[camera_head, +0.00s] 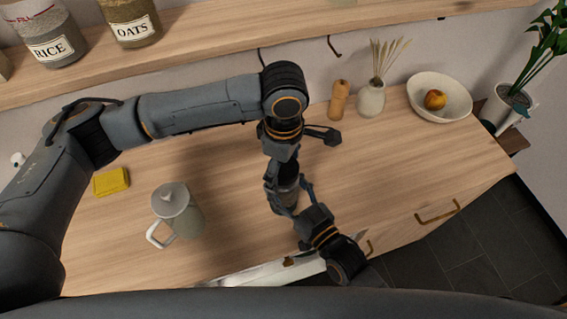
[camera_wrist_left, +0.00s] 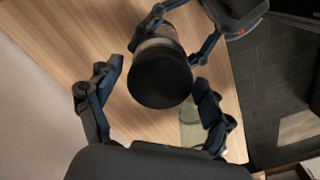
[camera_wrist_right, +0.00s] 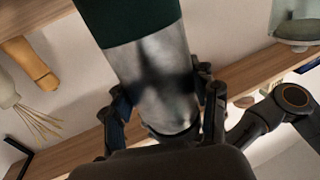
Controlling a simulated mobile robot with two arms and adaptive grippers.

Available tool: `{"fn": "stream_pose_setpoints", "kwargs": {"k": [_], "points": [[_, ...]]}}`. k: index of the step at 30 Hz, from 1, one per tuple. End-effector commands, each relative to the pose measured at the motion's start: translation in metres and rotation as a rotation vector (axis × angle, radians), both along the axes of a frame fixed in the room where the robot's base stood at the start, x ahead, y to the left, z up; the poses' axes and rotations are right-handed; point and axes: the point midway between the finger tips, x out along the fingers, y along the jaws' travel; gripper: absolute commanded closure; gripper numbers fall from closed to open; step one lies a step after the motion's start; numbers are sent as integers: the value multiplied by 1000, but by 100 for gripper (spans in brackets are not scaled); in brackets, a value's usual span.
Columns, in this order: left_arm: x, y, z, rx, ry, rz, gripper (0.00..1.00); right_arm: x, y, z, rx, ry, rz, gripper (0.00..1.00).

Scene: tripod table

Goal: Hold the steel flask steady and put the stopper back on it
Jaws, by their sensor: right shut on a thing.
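The steel flask (camera_wrist_right: 158,80) has a silver body and a dark green part, and fills the middle of the right wrist view. My right gripper (camera_wrist_right: 165,115) is shut around its silver body. In the left wrist view a round black top (camera_wrist_left: 160,77), which looks like the stopper, covers the flask's near end. I cannot tell whether it is seated. My left gripper (camera_wrist_left: 155,95) is open, its fingers spread on both sides of this top, with a gap on the left. In the head view my left gripper (camera_head: 287,190) reaches down over the flask, partly hiding it.
A lidded pale green jug (camera_head: 186,218) and a yellow sponge (camera_head: 111,181) stand on the wooden counter (camera_head: 400,170) at left. A pepper mill (camera_head: 339,100), a vase (camera_head: 371,100) and a fruit bowl (camera_head: 440,88) stand at the back. A shelf (camera_head: 215,35) overhangs the back.

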Motion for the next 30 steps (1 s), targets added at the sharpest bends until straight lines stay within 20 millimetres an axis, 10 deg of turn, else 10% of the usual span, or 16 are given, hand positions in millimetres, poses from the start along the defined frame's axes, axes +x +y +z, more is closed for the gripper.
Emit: {"fn": "stream_pose_setpoints", "kwargs": {"k": [8,16,30], "points": [[0,0,0,0,0,0,76,0,0,0,2,1,0,100],[0,0,0,-1,2,-153,76,0,0,0,2,1,1,100],[0,0,-1,-4,4,-1139,76,0,0,0,2,2,1,100]]}}
